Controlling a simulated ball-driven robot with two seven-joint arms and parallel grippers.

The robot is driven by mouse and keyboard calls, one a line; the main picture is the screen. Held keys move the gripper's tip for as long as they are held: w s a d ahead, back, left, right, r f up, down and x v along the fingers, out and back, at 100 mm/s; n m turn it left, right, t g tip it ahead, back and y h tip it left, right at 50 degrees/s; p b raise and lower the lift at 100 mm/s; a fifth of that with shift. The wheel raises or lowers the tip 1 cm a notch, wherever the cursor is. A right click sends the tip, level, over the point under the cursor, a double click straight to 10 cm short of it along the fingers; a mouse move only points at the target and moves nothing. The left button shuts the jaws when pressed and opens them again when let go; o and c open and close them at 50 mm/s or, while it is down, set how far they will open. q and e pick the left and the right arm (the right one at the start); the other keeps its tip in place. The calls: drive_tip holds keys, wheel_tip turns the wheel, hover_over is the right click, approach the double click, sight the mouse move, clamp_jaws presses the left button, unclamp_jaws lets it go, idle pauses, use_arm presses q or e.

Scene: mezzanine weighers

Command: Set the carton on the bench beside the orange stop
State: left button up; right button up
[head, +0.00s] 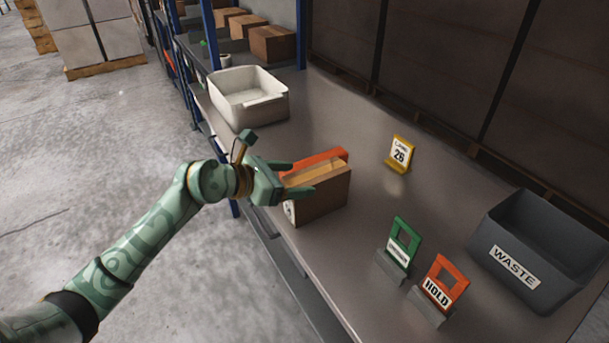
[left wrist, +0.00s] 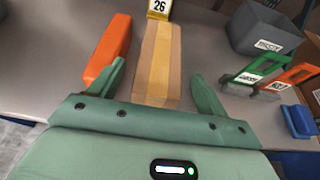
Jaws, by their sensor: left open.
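The brown carton (head: 322,199), with a tan tape strip along its top, sits upright on the grey bench (head: 345,115). It also shows in the left wrist view (left wrist: 172,65). The orange stop (head: 322,158) lies along the carton's far side, left of it in the left wrist view (left wrist: 104,55). They look close together; I cannot tell whether they touch. My left gripper (head: 297,179) is open at the carton's near end. In the left wrist view its fingers (left wrist: 160,88) are on either side of the carton, with gaps. My right gripper is not in view.
A cream tub (head: 240,113) stands at the bench's far left. A yellow "26" sign (head: 401,154) stands behind the carton. A green sign (head: 402,243), an orange HOLD sign (head: 441,283) and a grey WASTE bin (head: 520,275) stand at right. Bench is clear between tub and carton.

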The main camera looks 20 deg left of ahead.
use_arm(q)
drive_tip(key=p+v, duration=0.1)
drive_tip(key=v, duration=0.7)
drive_tip(key=shift+w+d, duration=0.1)
drive_tip(key=s+a+f+n+t+y, duration=0.1)
drive_tip(key=s+f+n, duration=0.1)
drive_tip(key=f+n, duration=0.6)
drive_tip(key=s+a+f+n+y, duration=0.1)
drive_tip(key=s+a+f+n, duration=0.15)
drive_tip(key=f+n, duration=0.6)
drive_tip(key=s+a+f+n+t+y, duration=0.1)
drive_tip(key=s+f+n+y, duration=0.3)
drive_tip(key=f, duration=0.8)
drive_tip(key=s+f+n+g+y, duration=0.1)
drive_tip(key=s+f+n+g, duration=0.3)
drive_tip(key=s+f+n, duration=0.8)
drive_tip(key=s+d+f+n+g, duration=0.2)
drive_tip(key=s+f+g, duration=0.1)
drive_tip(key=s, duration=0.8)
drive_tip(key=s+d+f+n+g+y, duration=0.1)
drive_tip(key=s+f+n+g, duration=0.2)
drive_tip(key=s, duration=0.9)
drive_tip(key=s+d+f+n+g, duration=0.2)
drive_tip(key=s+f, duration=0.5)
drive_tip(key=s, duration=0.5)
drive_tip(key=shift+d+g, duration=0.4)
drive_tip(key=shift+g, duration=0.2)
